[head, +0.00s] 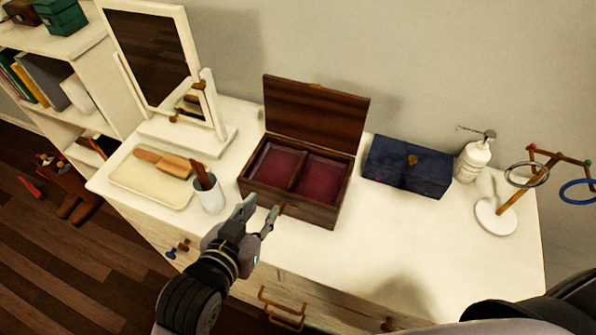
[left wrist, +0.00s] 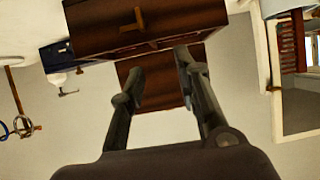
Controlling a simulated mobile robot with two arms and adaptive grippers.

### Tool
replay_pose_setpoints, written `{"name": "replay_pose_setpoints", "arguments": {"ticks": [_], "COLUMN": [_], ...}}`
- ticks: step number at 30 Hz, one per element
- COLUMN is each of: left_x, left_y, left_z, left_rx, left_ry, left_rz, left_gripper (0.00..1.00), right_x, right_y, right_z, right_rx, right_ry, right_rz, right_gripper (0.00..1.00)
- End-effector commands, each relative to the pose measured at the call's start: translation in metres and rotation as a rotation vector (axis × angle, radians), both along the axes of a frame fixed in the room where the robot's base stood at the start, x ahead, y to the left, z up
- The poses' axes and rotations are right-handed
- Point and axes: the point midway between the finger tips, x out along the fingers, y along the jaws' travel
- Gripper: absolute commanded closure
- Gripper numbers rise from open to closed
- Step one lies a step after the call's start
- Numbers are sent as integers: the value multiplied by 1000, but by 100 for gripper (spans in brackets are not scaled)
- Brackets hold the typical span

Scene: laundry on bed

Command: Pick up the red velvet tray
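The red velvet tray (head: 322,182), with two dark red compartments side by side, sits inside an open wooden box (head: 290,207) on the white dresser. The compartments look empty. The box's lid (head: 316,110) stands up at the back. My left gripper (head: 260,211) is open and empty, just in front of the box near its front left part. In the left wrist view, the open fingers (left wrist: 160,65) point at the box's front (left wrist: 110,32) with its small handle; the tray's lining is hidden there. My right gripper is not in view.
A mirror (head: 152,55) stands behind. A blue box (head: 408,166), pump bottle (head: 474,160) and ring stand (head: 497,217) are to the right. The dresser's front right is clear.

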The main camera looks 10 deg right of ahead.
Motion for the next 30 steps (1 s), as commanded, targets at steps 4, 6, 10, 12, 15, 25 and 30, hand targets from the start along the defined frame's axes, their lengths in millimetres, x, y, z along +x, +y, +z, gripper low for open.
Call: {"name": "replay_pose_setpoints", "arguments": {"ticks": [4,6,10,12,15,25,30], "left_x": [5,13,32,42,57,91,96], "left_y": [-16,-22,-34,-41,-51,-74,-78], "left_z": [13,10,0,-5,-12,-31,-34], "left_rx": [-26,-27,-25,-25,-25,-24,-25], "left_ry": [-48,-48,-47,-47,-46,-46,-45], "left_rz": [-27,-27,-26,-26,-26,-25,-26], "left_gripper": [70,70,70,70,70,70,70], "right_x": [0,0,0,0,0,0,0], "right_y": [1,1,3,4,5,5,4], "right_z": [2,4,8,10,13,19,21], "right_rx": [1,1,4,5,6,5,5], "right_ry": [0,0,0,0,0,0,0], "right_rz": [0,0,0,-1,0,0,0], "right_gripper": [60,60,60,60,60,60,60]}}
